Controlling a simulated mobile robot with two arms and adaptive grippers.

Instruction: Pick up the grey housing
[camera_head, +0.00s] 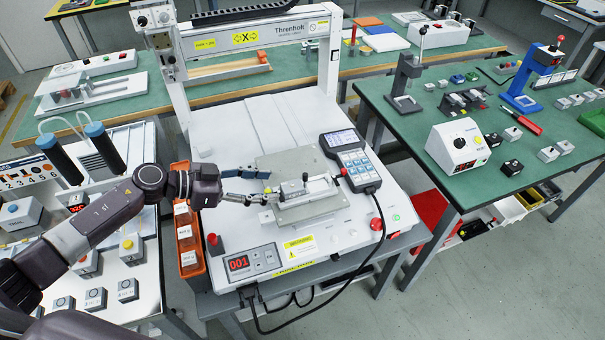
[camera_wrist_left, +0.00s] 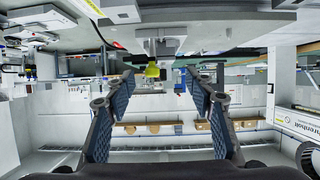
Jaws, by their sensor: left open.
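A light grey block that looks like the grey housing (camera_head: 318,187) sits on a grey fixture plate (camera_head: 305,212) on the bed of the gantry machine. My left gripper (camera_head: 268,187) reaches in from the left, low over the plate, just left of the block. Its two fingers are apart with nothing between them in contact. I cannot tell whether the knob is between the fingertips. My right gripper is not in view.
The gantry frame (camera_head: 333,70) rises behind the plate. A handheld controller (camera_head: 349,160) lies to its right, with a red button (camera_head: 376,224) nearby. Orange bins (camera_head: 188,240) stand below my left forearm. A green bench (camera_head: 410,125) with several devices is at right.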

